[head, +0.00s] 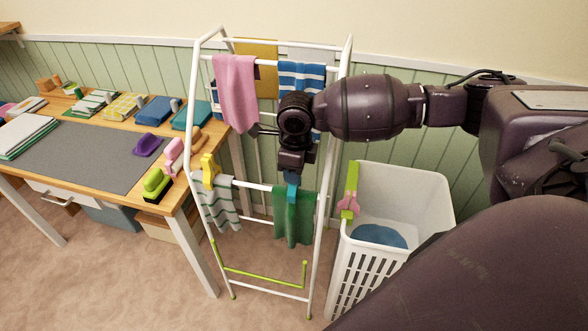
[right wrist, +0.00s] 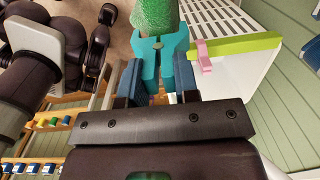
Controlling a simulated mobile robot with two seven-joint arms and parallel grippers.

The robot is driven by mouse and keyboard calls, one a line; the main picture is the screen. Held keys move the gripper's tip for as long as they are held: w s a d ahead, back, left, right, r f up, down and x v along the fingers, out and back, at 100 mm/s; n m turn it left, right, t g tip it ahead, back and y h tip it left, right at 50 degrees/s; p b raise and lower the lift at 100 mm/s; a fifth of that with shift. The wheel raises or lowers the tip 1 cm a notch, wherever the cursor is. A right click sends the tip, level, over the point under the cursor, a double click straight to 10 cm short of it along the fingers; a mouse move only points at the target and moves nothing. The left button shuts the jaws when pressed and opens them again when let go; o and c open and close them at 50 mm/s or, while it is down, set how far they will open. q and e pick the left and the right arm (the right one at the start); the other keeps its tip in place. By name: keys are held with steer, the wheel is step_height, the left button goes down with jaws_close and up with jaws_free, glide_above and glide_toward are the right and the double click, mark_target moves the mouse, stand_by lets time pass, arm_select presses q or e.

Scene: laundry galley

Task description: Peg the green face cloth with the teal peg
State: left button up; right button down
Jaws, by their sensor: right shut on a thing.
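The green face cloth (head: 295,218) hangs over the lower front rail of the white drying rack. It also shows at the top of the right wrist view (right wrist: 155,14). My right gripper (head: 291,176) points down just above the cloth and rail. In the right wrist view its blue-padded fingers (right wrist: 158,86) are shut on the teal peg (right wrist: 160,48). The peg's far end meets the cloth; whether its jaws grip cloth and rail is hidden. The peg (head: 291,192) shows only as a small patch in the head view. My left gripper is not in view.
A striped cloth (head: 220,206) with a yellow peg (head: 208,170) hangs left on the same rail. Pink (head: 237,88) and blue-striped (head: 302,76) cloths hang higher. The wooden table (head: 200,160) is left.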

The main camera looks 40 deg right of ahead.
steer(key=shift+f, duration=0.25)
steer(key=shift+f, duration=0.4)
steer(key=c, duration=0.8)
jaws_free()
